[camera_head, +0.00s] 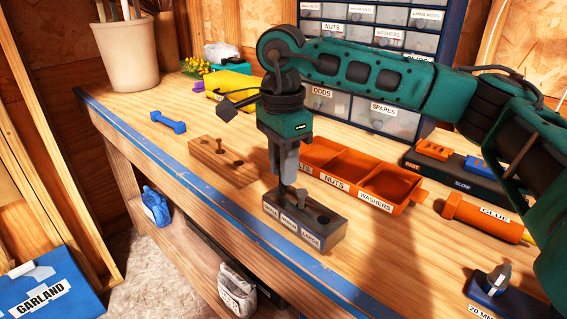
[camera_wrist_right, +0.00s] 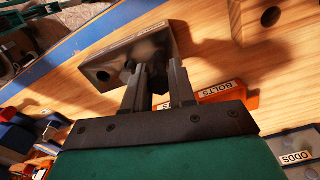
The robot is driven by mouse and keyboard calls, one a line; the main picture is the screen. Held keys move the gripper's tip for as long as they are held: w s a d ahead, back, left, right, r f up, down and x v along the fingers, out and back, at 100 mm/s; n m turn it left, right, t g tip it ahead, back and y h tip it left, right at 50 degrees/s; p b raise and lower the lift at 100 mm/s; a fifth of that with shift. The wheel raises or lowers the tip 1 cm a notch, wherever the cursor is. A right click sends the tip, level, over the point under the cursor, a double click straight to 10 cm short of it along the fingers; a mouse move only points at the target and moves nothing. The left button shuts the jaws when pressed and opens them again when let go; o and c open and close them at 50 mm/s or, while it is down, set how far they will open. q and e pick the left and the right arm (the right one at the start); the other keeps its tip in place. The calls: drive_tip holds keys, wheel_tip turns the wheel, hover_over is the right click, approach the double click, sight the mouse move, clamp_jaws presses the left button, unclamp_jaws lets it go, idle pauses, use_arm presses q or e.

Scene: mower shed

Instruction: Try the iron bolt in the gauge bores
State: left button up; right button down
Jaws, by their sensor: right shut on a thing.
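The grey gauge block (camera_head: 318,238) stands on the bench with white labels on its front, one reading LARGE. It also shows in the wrist view (camera_wrist_right: 128,58). A bore shows open at its right end. My right gripper (camera_head: 283,180) points down over the block's left end and is shut on the iron bolt. My left gripper is not in view.
A wooden block with holes (camera_head: 222,163) and a blue dumbbell-shaped piece (camera_head: 168,122) lie to the left. An orange divided tray (camera_head: 345,180) sits close behind the gauge. The bench's blue front edge (camera_head: 225,211) runs close by.

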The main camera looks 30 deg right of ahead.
drive_tip(key=shift+f, duration=0.3)
drive_tip(key=shift+r, duration=0.35)
drive_tip(key=shift+f, duration=0.3)
idle(0.4)
drive_tip(key=shift+r, duration=0.1)
drive_tip(key=shift+r, duration=0.2)
drive_tip(key=shift+f, duration=0.3)
idle(0.5)
drive_tip(key=shift+r, duration=0.3)
drive_tip(key=shift+f, duration=0.35)
idle(0.5)
drive_tip(key=shift+r, duration=0.35)
